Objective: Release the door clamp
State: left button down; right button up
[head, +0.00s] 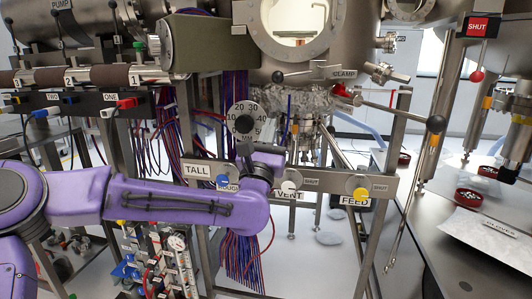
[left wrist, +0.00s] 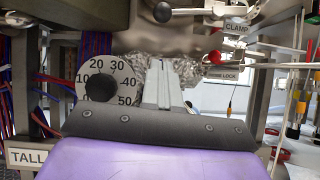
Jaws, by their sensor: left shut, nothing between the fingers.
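The clamp handle (head: 305,73) is a thin metal bar with a black knob at its left end, beside the CLAMP label, just below the round chamber door (head: 296,22). In the left wrist view the clamp's black knob (left wrist: 162,12) is at the top, with the CLAMP label (left wrist: 236,27) to its right. My left gripper (left wrist: 162,64) is shut and empty, its pale fingers together below the knob and apart from it in the picture. In the head view my purple left arm reaches in from the left, its dark wrist below the clamp; the fingertips are hard to make out. My right gripper is out of view.
A round dial (head: 243,122) stands just left of my wrist. A long rod with a black ball (head: 436,124) sticks out to the right. The rail with TALL, ROUGH, VENT and FEED labels (head: 320,182) crosses near my arm. Foil-wrapped piping (head: 300,98) lies under the door.

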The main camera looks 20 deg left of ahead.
pick_arm(q)
jog(key=v, duration=0.4)
jog(key=shift+d, duration=0.1)
